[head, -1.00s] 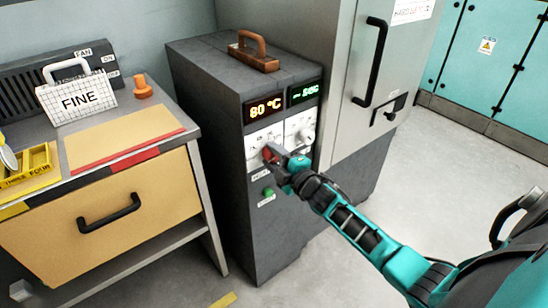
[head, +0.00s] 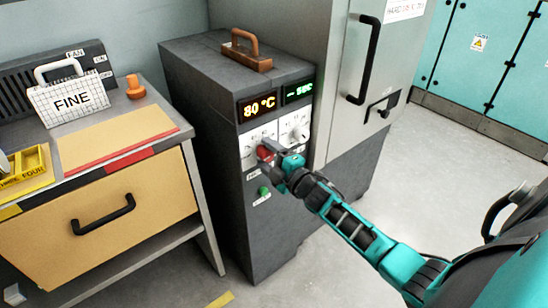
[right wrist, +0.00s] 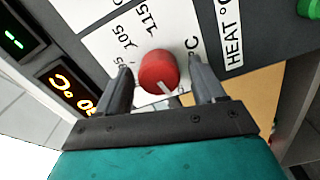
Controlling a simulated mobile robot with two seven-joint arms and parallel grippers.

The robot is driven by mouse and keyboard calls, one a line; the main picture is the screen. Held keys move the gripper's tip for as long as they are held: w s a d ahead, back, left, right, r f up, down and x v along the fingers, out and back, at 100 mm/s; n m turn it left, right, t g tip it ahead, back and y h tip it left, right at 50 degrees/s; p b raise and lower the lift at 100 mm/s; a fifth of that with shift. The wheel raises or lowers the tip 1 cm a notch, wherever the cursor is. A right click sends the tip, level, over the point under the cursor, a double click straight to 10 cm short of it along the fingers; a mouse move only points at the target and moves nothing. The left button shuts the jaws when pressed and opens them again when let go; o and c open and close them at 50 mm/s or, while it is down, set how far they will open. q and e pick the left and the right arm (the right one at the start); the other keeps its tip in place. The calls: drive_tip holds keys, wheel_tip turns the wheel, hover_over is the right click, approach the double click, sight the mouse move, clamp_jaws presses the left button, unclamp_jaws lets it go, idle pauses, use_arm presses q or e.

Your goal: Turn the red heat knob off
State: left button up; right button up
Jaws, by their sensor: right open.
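The red heat knob (right wrist: 158,71) sits on a white dial plate marked with numbers such as 105 and 115, beside a label reading HEAT °C (right wrist: 232,35). In the head view the knob (head: 265,152) is on the front of the dark grey cabinet, below a display reading 80 °C (head: 258,106). My right gripper (right wrist: 160,85) is open, with one finger on each side of the knob; I cannot tell whether they touch it. In the head view my right gripper (head: 276,163) partly covers the dial. My left gripper is not in view.
A second, white knob (head: 297,134) sits to the right under a green display (head: 299,91). A green button (head: 264,191) is below the red knob. A tall grey cabinet (head: 335,100) stands right; a desk with a drawer (head: 105,210) stands left. Open floor lies at right.

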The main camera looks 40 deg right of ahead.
use_arm(q)
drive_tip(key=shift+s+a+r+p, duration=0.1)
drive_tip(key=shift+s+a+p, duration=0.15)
drive_tip(key=shift+p, duration=0.4)
use_arm(e)
drive_tip(key=s+d, duration=0.1)
drive_tip(key=s, duration=1.1)
drive_tip(key=shift+s, duration=0.4)
use_arm(q)
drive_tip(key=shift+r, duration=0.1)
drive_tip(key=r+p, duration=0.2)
drive_tip(key=p, duration=0.1)
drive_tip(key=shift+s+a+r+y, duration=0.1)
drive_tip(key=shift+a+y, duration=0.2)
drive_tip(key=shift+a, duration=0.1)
use_arm(e)
drive_tip(key=s+a+f+m+g, duration=0.3)
drive_tip(key=s+a+m, duration=0.3)
drive_tip(key=a, duration=0.2)
drive_tip(key=s+a+f+m+g, duration=0.3)
drive_tip(key=s+a+m, duration=0.3)
drive_tip(key=a, duration=0.3)
drive_tip(key=shift+s+a+f+m+g+y, duration=0.3)
drive_tip(key=shift+f+m+g, duration=0.15)
drive_tip(key=shift+m, duration=0.25)
